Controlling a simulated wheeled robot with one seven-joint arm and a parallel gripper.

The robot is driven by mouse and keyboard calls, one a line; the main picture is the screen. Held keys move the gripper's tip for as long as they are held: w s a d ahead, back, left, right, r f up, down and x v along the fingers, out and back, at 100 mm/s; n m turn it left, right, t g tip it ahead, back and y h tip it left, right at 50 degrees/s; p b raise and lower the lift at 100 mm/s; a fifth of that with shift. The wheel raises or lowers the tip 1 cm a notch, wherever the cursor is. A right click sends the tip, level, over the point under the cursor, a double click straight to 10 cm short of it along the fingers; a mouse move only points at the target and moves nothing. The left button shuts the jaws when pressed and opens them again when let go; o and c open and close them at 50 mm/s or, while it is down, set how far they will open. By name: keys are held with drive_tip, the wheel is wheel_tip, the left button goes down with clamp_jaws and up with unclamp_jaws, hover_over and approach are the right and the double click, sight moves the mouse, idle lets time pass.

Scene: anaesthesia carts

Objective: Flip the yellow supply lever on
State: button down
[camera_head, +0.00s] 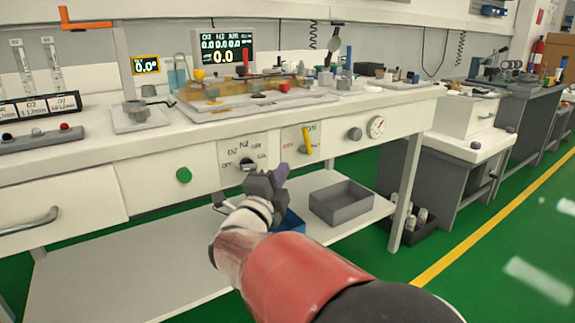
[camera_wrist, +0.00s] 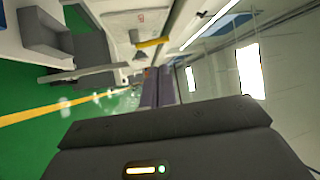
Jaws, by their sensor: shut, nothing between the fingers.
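The yellow lever (camera_head: 307,141) sits on a small white plate (camera_head: 291,137) on the front panel of the white bench. It stands nearly upright, leaning slightly. In the wrist view the yellow lever (camera_wrist: 152,43) lies crosswise, just beyond the fingertips. My gripper (camera_head: 281,170) is in front of the panel, below and slightly left of the lever, and appears apart from it. In the wrist view my gripper (camera_wrist: 159,73) has its fingers together with nothing between them. The plate's lettering is partly readable, but I cannot tell which end means on.
Left of the lever are a black rotary knob (camera_head: 247,164) and a green button (camera_head: 183,175). A grey knob (camera_head: 355,134) and a round gauge (camera_head: 376,127) are to its right. A grey bin (camera_head: 326,207) and a blue bin (camera_head: 291,223) sit on the lower shelf (camera_head: 140,270).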

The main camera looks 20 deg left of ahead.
sight(306, 138)
drive_tip(key=p+x, duration=0.1)
drive_tip(key=x, duration=1.1)
drive_tip(key=shift+w+r, duration=0.1)
drive_tip(key=shift+w, duration=0.1)
drive_tip(key=g+p, duration=0.1)
drive_tip(key=p, duration=0.1)
drive_tip(key=w+d+r+m+p, duration=0.1)
drive_tip(key=p, duration=0.1)
drive_tip(key=shift+r+m+g, duration=0.3)
drive_tip(key=shift+r+g, duration=0.05)
drive_tip(key=shift+g, duration=0.05)
drive_tip(key=shift+w+f+m+g+p, duration=0.1)
drive_tip(key=shift+f+m+g+p, duration=0.15)
drive_tip(key=shift+g+p, duration=0.4)
drive_tip(key=shift+f, duration=0.1)
